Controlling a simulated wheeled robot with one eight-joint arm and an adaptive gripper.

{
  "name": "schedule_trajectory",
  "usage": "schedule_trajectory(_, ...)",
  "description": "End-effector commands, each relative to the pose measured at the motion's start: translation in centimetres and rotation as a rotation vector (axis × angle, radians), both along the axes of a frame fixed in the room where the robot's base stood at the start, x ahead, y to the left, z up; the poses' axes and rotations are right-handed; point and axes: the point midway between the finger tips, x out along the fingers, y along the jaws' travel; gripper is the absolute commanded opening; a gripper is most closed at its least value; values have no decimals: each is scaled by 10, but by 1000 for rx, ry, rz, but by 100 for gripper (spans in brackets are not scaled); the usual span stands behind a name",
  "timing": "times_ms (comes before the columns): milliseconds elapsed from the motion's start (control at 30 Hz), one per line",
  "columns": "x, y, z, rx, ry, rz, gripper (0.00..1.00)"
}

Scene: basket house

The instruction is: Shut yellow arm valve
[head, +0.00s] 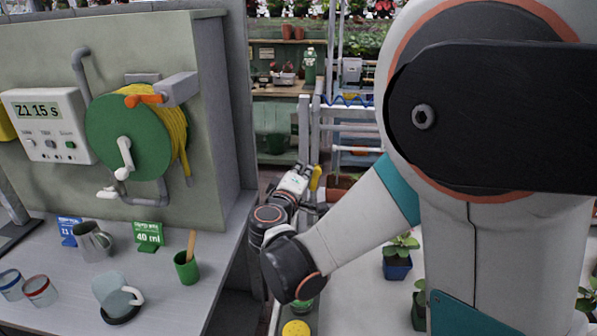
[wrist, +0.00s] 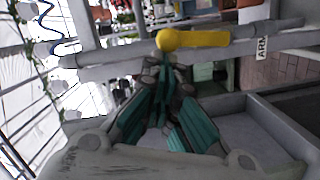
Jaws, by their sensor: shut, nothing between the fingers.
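The yellow arm valve handle (wrist: 200,39) lies across the upper middle of the wrist view, with a round knob at its left end. It runs roughly along a grey pipe (wrist: 290,27), beside a label reading "ARM" (wrist: 262,46). In the head view the handle (head: 316,178) is small and stands nearly upright by the grey post. My gripper (wrist: 171,66) is shut and empty, its teal-padded fingers converging just below the knob in the picture. I cannot tell whether the tips touch it. In the head view my gripper (head: 305,172) is close to the handle and partly hidden.
A green hose reel (head: 112,135) and a timer box (head: 45,122) are on the left panel. Cups and a jug (head: 92,240) stand on the left bench. Potted plants (head: 397,262) stand on the right surface. A grey tray edge (wrist: 270,130) lies below the pipe.

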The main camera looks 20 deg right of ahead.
Motion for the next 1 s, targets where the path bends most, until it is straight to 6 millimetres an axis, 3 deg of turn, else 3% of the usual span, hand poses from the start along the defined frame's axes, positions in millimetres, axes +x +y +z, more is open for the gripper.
schedule_trajectory(467, -16, -38, 3, 401, -167, -3, 0)
schedule_trajectory(1000, -32, -76, -18, 874, -364, -4, 0)
